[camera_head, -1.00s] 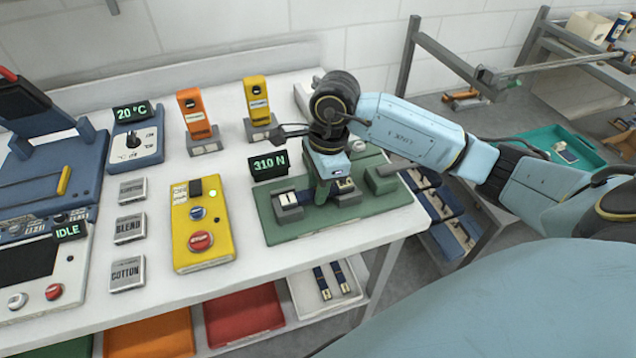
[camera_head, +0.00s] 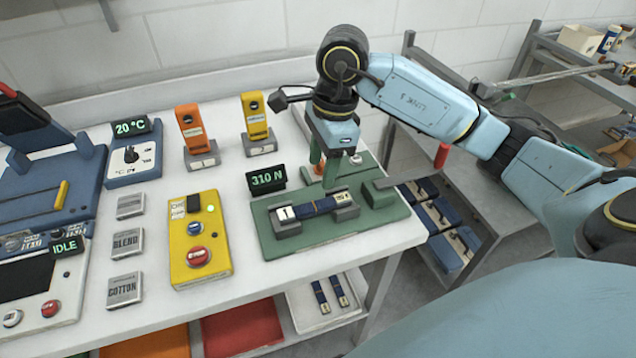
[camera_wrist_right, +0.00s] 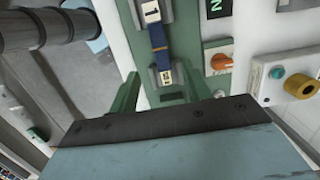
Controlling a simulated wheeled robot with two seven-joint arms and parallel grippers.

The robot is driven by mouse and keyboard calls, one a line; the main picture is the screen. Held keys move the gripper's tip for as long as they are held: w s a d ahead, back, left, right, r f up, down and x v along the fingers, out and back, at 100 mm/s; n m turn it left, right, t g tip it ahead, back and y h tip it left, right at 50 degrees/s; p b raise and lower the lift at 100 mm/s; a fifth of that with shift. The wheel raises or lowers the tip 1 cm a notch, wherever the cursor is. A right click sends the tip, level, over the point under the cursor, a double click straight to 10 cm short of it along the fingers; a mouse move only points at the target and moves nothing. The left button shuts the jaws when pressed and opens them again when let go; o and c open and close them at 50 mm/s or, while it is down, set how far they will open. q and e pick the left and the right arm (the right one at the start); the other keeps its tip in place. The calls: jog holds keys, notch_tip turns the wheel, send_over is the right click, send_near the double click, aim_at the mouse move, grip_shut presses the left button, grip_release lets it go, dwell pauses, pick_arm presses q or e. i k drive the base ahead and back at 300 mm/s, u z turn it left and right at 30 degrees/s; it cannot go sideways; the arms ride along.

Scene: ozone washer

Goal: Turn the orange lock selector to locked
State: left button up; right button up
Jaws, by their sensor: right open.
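The orange lock selector (camera_wrist_right: 222,62) is a small round knob on the green test fixture (camera_wrist_right: 203,85) in the right wrist view, right of a blue strip. In the head view a bit of the selector (camera_head: 319,169) shows behind my right gripper's fingers. My right gripper (camera_head: 324,168) is open and empty, pointing down above the back of the fixture. In the right wrist view its green fingers (camera_wrist_right: 160,82) are spread, with the selector to the right of them. The blue strip (camera_head: 318,207) lies between two grey clamps, apart from the gripper. My left gripper is out of view.
A red-handled lever (camera_head: 442,156) stands at the fixture's right. The "310 N" display (camera_head: 268,179) is just left of the gripper. A yellow control box (camera_head: 200,238) and orange and yellow upright units stand further left. Bare white table lies between them.

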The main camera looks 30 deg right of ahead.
aim_at(318, 170)
jog(key=z, duration=1.2)
